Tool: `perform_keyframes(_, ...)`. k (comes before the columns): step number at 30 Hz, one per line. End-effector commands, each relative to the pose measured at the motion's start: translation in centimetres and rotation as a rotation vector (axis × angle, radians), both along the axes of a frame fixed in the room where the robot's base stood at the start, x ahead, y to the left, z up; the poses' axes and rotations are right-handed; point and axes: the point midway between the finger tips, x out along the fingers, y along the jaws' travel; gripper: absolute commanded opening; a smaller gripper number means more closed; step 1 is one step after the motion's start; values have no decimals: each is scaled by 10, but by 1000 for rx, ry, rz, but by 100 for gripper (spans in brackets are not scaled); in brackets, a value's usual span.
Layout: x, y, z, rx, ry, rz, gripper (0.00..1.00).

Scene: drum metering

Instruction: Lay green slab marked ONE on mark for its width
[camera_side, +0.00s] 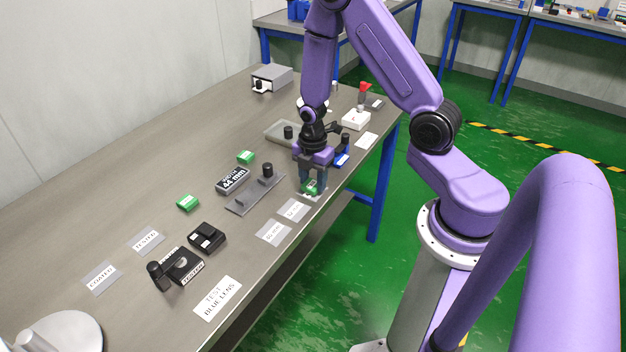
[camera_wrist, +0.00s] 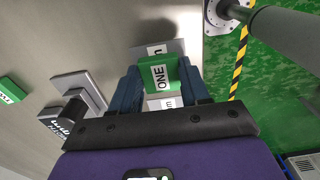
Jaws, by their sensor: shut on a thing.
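The green slab marked ONE (camera_wrist: 172,68) is between the fingers of my gripper (camera_wrist: 160,90) in the wrist view, its white label facing the camera. In the side view my gripper (camera_side: 312,186) points down near the table's right edge, shut on the green slab (camera_side: 311,188). A pale mark shows under and beyond the slab in the wrist view, partly hidden. Two more grey marks with white labels, one nearer (camera_side: 273,232) and one farther (camera_side: 293,209), lie in front of the gripper. I cannot tell whether the slab touches the table.
A black display (camera_side: 232,180) reads "WIDTH 44 mm". A grey gauge plate with a dark knob (camera_side: 267,172) stands beside it. Two other green slabs, one farther (camera_side: 246,157) and one nearer (camera_side: 188,203), lie to the left. A blue item (camera_side: 342,158) is close behind the gripper.

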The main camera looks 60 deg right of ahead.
Motion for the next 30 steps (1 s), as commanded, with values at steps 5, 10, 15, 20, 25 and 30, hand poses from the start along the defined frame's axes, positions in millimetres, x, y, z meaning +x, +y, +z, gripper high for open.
perform_keyframes(5, 0, 0, -6, 0, -1, 0, 12)
perform_keyframes(10, 0, 0, -5, 0, -1, 0, 12)
perform_keyframes(15, 0, 0, -9, 0, 0, 0, 49)
perform_keyframes(20, 0, 0, -8, 0, 0, 0, 71)
perform_keyframes(25, 0, 0, -8, 0, 0, 0, 71)
perform_keyframes(30, 0, 0, -2, 0, -2, 0, 71)
